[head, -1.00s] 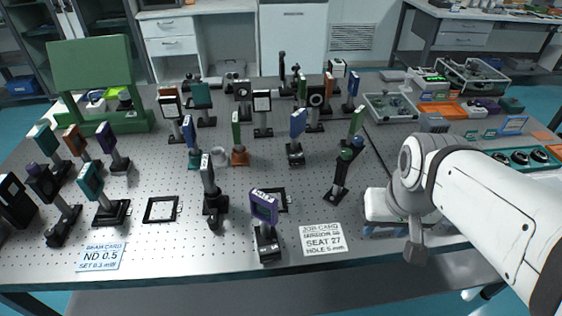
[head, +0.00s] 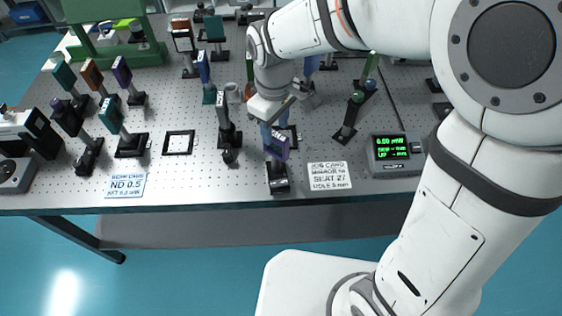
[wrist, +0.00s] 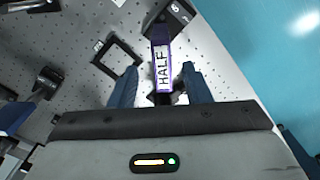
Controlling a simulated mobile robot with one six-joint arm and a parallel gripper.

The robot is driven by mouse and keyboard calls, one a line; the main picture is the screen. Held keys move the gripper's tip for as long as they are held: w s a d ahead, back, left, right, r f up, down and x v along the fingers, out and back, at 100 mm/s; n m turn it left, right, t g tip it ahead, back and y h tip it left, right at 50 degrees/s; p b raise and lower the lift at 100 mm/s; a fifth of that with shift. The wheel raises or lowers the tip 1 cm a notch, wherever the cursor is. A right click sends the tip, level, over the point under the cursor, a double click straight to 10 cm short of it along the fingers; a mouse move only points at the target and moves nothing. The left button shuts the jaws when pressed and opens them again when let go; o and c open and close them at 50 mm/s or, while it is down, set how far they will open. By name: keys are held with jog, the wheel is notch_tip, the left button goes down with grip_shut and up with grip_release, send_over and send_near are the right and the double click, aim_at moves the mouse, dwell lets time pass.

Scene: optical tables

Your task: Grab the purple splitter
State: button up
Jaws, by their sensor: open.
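The purple splitter (head: 278,146) stands upright on a black post and base near the table's front edge. In the wrist view it is a purple-edged plate (wrist: 163,68) labelled HALF. My gripper (wrist: 159,70) is open, with one blue finger on each side of the splitter and a gap showing on both sides. In the head view my gripper (head: 271,133) is over the splitter from behind and above, and hides part of it.
A white job card (head: 330,176) and a power meter (head: 397,154) lie to the right. A dark post mount (head: 228,132) stands close on the left. Another purple plate (head: 122,71) stands at the far left.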

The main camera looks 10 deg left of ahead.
aim_at(277, 134)
jog(key=f, duration=0.4)
jog(key=shift+s+d+f+p, duration=0.15)
jog(key=shift+d+f+p, duration=0.05)
jog(key=shift+f+p, duration=0.15)
grip_shut()
dwell(1.1)
